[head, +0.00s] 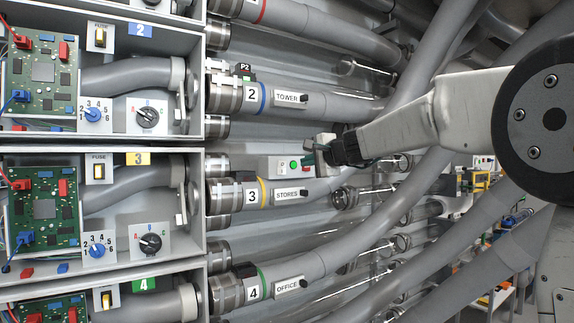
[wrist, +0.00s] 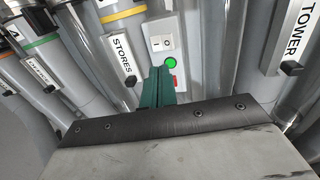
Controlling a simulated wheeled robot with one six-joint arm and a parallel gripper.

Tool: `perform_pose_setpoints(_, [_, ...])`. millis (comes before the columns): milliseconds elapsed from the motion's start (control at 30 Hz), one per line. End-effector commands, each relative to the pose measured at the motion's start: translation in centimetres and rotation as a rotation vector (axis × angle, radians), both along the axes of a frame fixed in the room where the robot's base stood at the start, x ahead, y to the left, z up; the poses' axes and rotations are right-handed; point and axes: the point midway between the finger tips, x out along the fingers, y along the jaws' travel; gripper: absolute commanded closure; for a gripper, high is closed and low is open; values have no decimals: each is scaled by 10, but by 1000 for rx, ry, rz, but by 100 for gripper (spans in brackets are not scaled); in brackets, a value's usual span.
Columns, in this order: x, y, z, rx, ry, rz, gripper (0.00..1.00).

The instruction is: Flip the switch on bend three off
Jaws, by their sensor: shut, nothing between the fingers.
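Bend three is the grey pipe marked 3 (head: 252,195) with a yellow ring and a STORES label (head: 291,194). Above it is a pale switch box (head: 269,167) with a white rocker (head: 283,166), a green button or lamp (head: 294,165) and a red one (head: 307,162). In the wrist view the rocker (wrist: 161,43) shows I and O marks, and the green round (wrist: 170,62) looks bright. Which side of the rocker is pressed I cannot tell. My gripper (head: 318,153) is shut and empty at the box's right end. Its green fingers (wrist: 157,84) partly hide the red part.
The TOWER pipe, marked 2 (head: 252,95), runs above and the OFFICE pipe, marked 4 (head: 253,292), below. Clear tubes (head: 365,193) and curved grey pipes crowd the right. Open housings with circuit boards (head: 43,205) and knobs stand at the left.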

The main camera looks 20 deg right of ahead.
Motion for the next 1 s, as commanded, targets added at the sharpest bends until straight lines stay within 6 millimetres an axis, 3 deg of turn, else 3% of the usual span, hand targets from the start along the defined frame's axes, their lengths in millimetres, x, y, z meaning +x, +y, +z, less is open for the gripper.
perform_pose_setpoints(300, [65,22,-15,-1,2,1,100])
perform_pose_setpoints(500, [94,31,-12,-2,-1,1,100])
perform_pose_setpoints(700, [106,35,-9,-2,-2,0,100])
perform_pose_setpoints(1000, [107,35,-9,0,0,0,100])
